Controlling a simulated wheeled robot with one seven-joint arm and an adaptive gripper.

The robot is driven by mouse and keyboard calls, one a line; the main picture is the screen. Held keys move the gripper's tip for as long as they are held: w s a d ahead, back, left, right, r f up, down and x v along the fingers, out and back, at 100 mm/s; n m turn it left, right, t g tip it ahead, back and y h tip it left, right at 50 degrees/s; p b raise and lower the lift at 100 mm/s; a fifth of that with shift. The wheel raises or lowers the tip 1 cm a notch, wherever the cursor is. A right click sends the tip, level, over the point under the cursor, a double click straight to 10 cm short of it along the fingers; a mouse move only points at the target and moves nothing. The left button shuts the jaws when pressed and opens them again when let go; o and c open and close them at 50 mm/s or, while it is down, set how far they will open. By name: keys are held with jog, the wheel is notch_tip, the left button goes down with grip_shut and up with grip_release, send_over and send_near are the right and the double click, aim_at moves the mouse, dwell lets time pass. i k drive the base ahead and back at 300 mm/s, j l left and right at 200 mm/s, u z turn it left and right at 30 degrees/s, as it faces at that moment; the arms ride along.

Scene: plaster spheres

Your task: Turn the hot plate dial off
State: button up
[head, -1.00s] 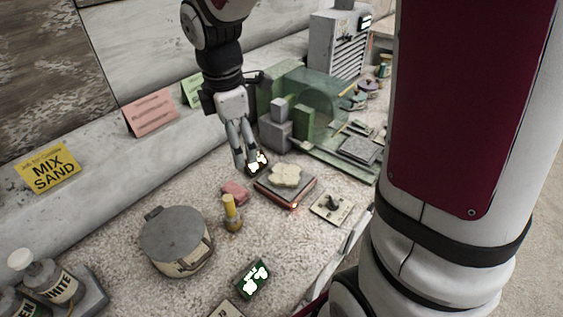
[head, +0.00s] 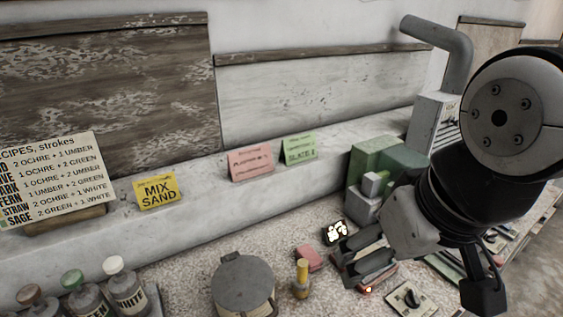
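The hot plate (head: 383,285) is mostly hidden behind my gripper, with an orange-red light (head: 368,290) glowing on its front edge. A pale plate with a dark dial (head: 413,297) lies to its right, near the bottom of the head view; its pointer setting is too small to read. My gripper (head: 347,259) is above the hot plate, up and left of the dial and apart from it. Its fingers point left, with a gap between them, and nothing shows in the gap.
Labelled bottles (head: 125,285) are at bottom left. A black card with white spots (head: 335,232) is near my fingers.

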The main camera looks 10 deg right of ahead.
aim_at(412, 300)
jog(key=z, duration=0.6)
jog(key=i+l+u, duration=0.2)
jog(key=l, duration=0.2)
jog(key=k+j+z, duration=0.15)
jog(key=k+z, duration=0.6)
